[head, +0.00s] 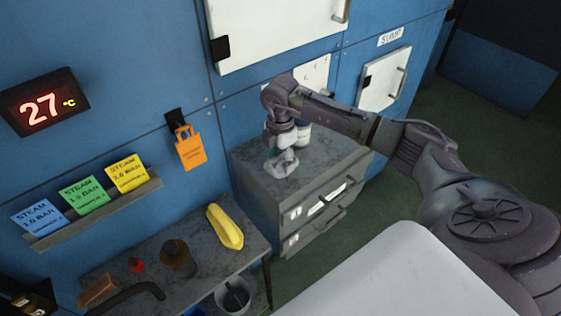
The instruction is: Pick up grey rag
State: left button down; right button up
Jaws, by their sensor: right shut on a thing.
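The grey rag (283,163) is a small crumpled light-grey cloth at the top of the grey drawer cabinet (263,188). My right gripper (281,150) points down over the cabinet top and is shut on the rag. The fingers are small in view and partly hidden by the wrist. I cannot tell whether the rag still touches the cabinet top. My left gripper is not in view.
A white container (303,134) stands behind my right wrist on the cabinet. A lower bench (212,265) at the left holds a yellow object (225,227), a brown jar (178,258) and a small red item (136,265). A grey bucket (233,296) sits below. Blue wall panels stand close behind.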

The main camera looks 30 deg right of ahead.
aim_at(281, 160)
jog(key=shift+r+b, duration=0.55)
jog(key=shift+r, duration=0.05)
notch_tip(281, 160, up, 3)
jog(key=shift+s+f+b, duration=0.1)
jog(key=shift+s+b, duration=0.05)
jog(key=shift+b, duration=0.75)
jog(key=s+a+r+b, duration=0.1)
jog(key=s+r+b, duration=0.2)
jog(key=s+r, duration=0.4)
jog(key=s, duration=0.4)
jog(key=shift+s+a+b, duration=0.15)
jog(key=shift+a+b, duration=0.05)
jog(key=shift+b, duration=0.15)
